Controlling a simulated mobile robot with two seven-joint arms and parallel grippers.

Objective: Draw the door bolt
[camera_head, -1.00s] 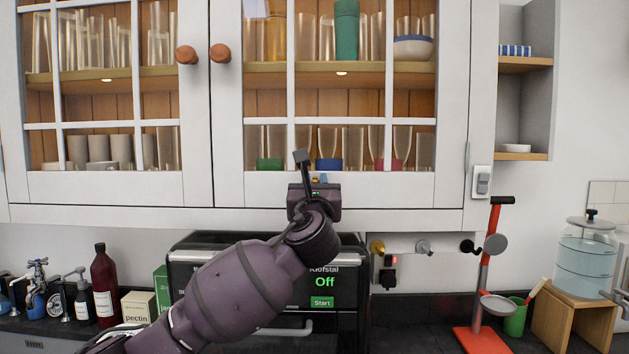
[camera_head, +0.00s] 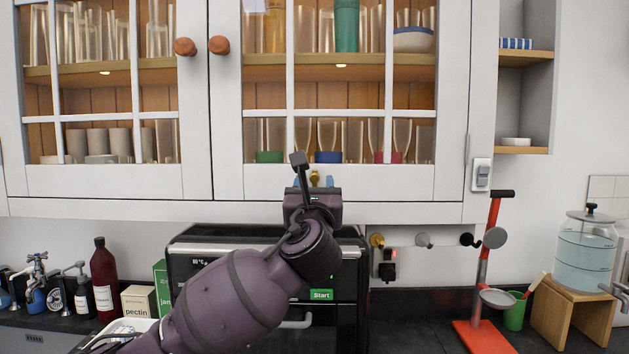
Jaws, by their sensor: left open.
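The glazed cabinet's right door (camera_head: 390,182) is closed. A small brass-coloured piece, seemingly the door bolt (camera_head: 315,176), shows at the door's lower rail, just beyond my left gripper. My left gripper (camera_head: 314,183) reaches up from below in front of that rail. It is open, with a blue fingertip on either side of the brass piece. I cannot tell whether the fingers touch it. The gripper body hides the lower part of the bolt. My right gripper is not in view.
Two round wooden knobs (camera_head: 218,45) sit at the meeting edges of the doors. Glassware stands behind the panes. A black oven-like appliance (camera_head: 340,265) stands below, behind my left arm. A red stand (camera_head: 484,290) and a water jar (camera_head: 585,255) are at right.

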